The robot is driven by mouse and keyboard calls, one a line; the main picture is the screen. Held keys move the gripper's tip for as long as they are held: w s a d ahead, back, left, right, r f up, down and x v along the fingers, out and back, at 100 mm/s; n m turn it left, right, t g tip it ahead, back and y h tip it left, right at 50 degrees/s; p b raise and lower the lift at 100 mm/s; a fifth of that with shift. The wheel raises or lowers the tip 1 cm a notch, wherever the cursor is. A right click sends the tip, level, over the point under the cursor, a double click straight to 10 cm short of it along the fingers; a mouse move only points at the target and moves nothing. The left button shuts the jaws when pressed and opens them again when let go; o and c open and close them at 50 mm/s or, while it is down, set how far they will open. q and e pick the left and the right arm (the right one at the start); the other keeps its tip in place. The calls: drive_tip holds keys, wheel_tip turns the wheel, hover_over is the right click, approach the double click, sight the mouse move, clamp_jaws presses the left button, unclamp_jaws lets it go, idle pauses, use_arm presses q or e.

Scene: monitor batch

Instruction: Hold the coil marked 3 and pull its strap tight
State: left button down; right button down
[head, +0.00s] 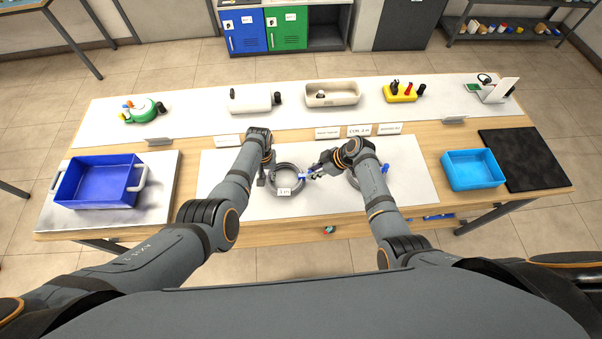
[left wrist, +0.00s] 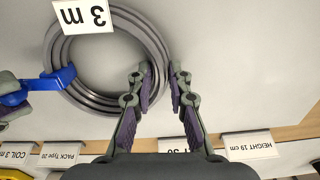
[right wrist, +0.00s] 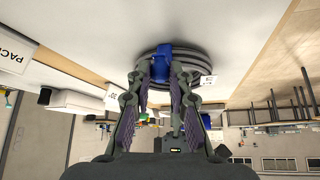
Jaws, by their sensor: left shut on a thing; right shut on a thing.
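The grey coil marked 3 (head: 286,166) lies on the white mat, with its "3 m" tag (left wrist: 83,14) readable in the left wrist view. My left gripper (head: 262,181) is shut on the coil's left rim; in the left wrist view the rim (left wrist: 158,62) passes between its fingertips. The coil's blue strap (left wrist: 50,84) wraps the opposite side. My right gripper (head: 312,174) is shut on the strap, whose blue part (right wrist: 160,64) shows between its fingertips in the right wrist view. How tight the strap is, I cannot tell.
Another coil (head: 353,182) with a blue strap (head: 385,168) lies partly hidden under my right arm. A dark blue bin (head: 98,184) stands left, a light blue tray (head: 471,170) right. Label cards (head: 328,133) stand behind the mat (head: 235,205), whose front is clear.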

drive_tip(key=shift+d, duration=0.15)
drive_tip(key=c, duration=1.1)
unclamp_jaws()
drive_tip(key=shift+c, duration=0.2)
drive_tip(key=v, duration=1.2)
